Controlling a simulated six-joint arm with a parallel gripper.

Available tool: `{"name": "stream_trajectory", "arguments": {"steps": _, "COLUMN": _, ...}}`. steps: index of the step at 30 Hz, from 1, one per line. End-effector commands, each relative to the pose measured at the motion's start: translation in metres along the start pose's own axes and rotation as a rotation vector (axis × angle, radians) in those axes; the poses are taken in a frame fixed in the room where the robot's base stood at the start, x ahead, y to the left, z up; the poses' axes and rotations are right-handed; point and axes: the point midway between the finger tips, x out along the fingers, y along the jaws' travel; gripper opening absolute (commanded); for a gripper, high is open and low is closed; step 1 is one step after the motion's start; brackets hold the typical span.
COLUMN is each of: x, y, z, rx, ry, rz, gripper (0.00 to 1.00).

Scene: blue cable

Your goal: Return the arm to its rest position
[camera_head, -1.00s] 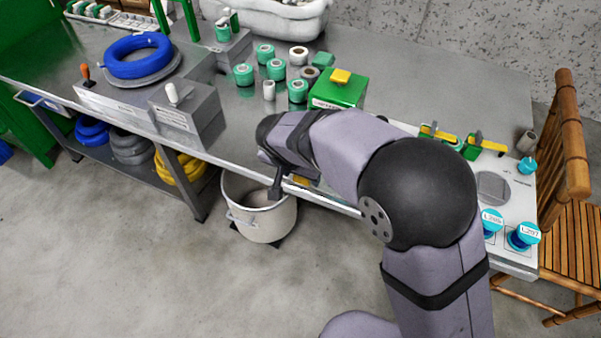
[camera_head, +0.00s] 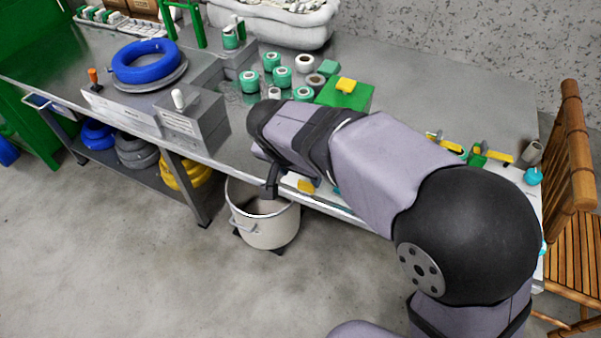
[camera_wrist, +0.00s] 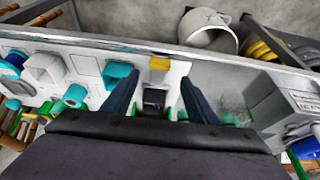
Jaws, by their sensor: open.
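My gripper (camera_wrist: 155,95) shows in the wrist view with its two dark fingers apart and nothing between them. In the head view my grey arm reaches from the lower right to the workbench's front edge, and my gripper (camera_head: 272,180) hangs there above a pot, its fingers partly hidden. The blue cable (camera_head: 145,60) lies coiled on a round grey stand at the bench's left, apart from my gripper.
The white pot (camera_head: 265,228) stands on the floor below the bench edge. Green tape rolls (camera_head: 250,80), a green box (camera_head: 345,95) and a grey box (camera_head: 195,120) are on the bench (camera_head: 400,75). A wooden chair (camera_head: 572,215) is at the right. The floor at front left is clear.

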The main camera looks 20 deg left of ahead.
Motion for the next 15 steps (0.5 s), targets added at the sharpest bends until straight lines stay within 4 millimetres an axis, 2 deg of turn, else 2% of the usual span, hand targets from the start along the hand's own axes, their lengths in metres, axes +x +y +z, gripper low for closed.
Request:
{"name": "stream_trajectory", "arguments": {"steps": 10, "x": 0.0004, "y": 0.0001, "z": 0.0000, "rx": -0.018, "ry": 0.000, "rz": 0.000, "gripper": 0.53}}
{"name": "stream_trajectory", "arguments": {"steps": 15, "x": 0.0005, "y": -0.0008, "z": -0.0003, "rx": -0.152, "ry": 0.001, "rz": -0.003, "gripper": 0.53}}
